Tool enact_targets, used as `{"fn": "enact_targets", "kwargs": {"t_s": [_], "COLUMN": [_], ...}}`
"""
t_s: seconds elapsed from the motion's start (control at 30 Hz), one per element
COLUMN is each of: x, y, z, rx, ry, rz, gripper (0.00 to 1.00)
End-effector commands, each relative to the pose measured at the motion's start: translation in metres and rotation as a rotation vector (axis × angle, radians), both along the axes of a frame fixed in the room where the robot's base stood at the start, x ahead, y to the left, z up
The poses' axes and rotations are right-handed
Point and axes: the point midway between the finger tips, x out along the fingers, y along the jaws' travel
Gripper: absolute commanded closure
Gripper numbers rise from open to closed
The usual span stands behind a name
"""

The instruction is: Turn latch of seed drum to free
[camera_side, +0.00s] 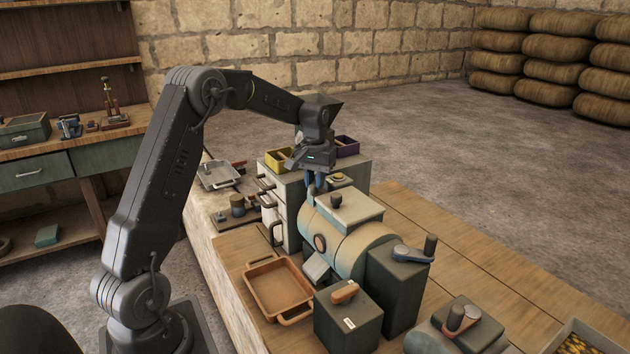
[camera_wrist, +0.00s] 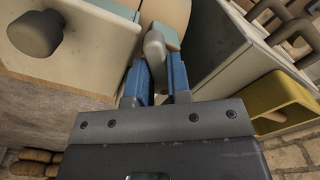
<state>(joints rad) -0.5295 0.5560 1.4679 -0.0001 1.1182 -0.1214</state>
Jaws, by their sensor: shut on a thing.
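The seed drum (camera_side: 350,245) is a pale cream and grey-green cylinder lying on the bench, with a flat-topped hopper lid (camera_side: 352,211) and dark knob above it. My gripper (camera_side: 314,186) points down at the drum's far left end. In the wrist view, the blue fingers of my gripper (camera_wrist: 158,80) are shut on a rounded grey lever, which appears to be the latch (camera_wrist: 154,46). The drum's curved end (camera_wrist: 168,10) is just beyond it. In the side view the fingers mostly hide the latch, so its angle is hard to tell there.
A grey cabinet (camera_side: 292,225) with handles stands close behind the gripper, carrying a yellow bin (camera_side: 279,160) and a purple bin (camera_side: 347,147). A brown tray (camera_side: 277,288) and a dark box (camera_side: 347,322) with an orange lever stand in front.

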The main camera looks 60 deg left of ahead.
Motion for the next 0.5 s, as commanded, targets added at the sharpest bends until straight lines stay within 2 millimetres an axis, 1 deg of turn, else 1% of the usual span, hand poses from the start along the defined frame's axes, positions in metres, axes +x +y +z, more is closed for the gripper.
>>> {"fn": "enact_targets", "kwargs": {"t_s": [0.2, 0.5], "x": [0.0002, 0.0003], "y": [0.0002, 0.0002], "z": [0.0009, 0.0010], "rx": [0.001, 0.001], "ry": [-0.002, -0.002], "rz": [-0.204, -0.454], "gripper": [1.00, 1.00]}}
